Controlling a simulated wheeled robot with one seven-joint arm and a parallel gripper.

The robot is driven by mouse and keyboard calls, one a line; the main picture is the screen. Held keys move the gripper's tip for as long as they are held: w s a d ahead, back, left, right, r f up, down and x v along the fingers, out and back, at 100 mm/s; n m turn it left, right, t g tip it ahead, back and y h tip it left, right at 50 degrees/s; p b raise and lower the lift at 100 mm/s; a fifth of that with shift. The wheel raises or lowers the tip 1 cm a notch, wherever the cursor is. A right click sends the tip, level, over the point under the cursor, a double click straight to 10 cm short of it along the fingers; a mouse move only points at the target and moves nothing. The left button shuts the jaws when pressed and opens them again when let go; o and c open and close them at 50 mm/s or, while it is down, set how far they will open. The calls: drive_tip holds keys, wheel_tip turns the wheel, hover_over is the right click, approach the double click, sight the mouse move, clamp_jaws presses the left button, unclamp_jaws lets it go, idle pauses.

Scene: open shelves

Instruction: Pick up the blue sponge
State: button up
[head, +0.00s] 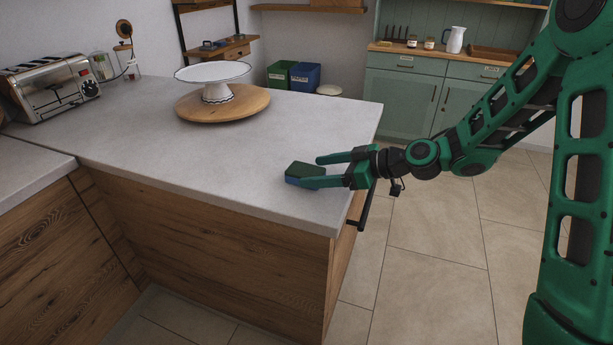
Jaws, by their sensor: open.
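The blue sponge (294,181) has a dark green top and blue sides. It lies on the grey countertop (240,150) near the front right corner. My gripper (305,172) reaches in from the right, low over the counter, with its two green fingers apart. The near finger overlaps the sponge's right front part in the picture, and the far finger is behind its right end. The sponge appears to lie partly between the fingertips. I cannot tell whether either finger touches it.
A white cake stand (213,75) stands on a round wooden board (222,103) further back. A toaster (54,88) is at the far left. The counter around the sponge is clear, with its edge close on the right and front. A dark handle (364,212) sticks out below.

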sight(308, 171)
drive_tip(key=x, duration=0.4)
drive_tip(key=shift+a+r, duration=0.1)
drive_tip(key=shift+a, duration=0.1)
drive_tip(key=c, duration=1.1)
drive_tip(key=shift+r, duration=0.1)
drive_tip(key=shift+r, duration=0.55)
wheel_tip(308, 171, up, 3)
drive_tip(key=shift+d+f, duration=0.1)
drive_tip(key=shift+f, duration=0.05)
drive_tip(key=s+a+r, duration=0.2)
drive_tip(key=a, duration=0.1)
drive_tip(key=s+a+r, duration=0.2)
drive_tip(key=s+a, duration=0.1)
drive_tip(key=s+a+r, duration=0.2)
drive_tip(key=a+r, duration=0.1)
drive_tip(key=shift+s, duration=0.25)
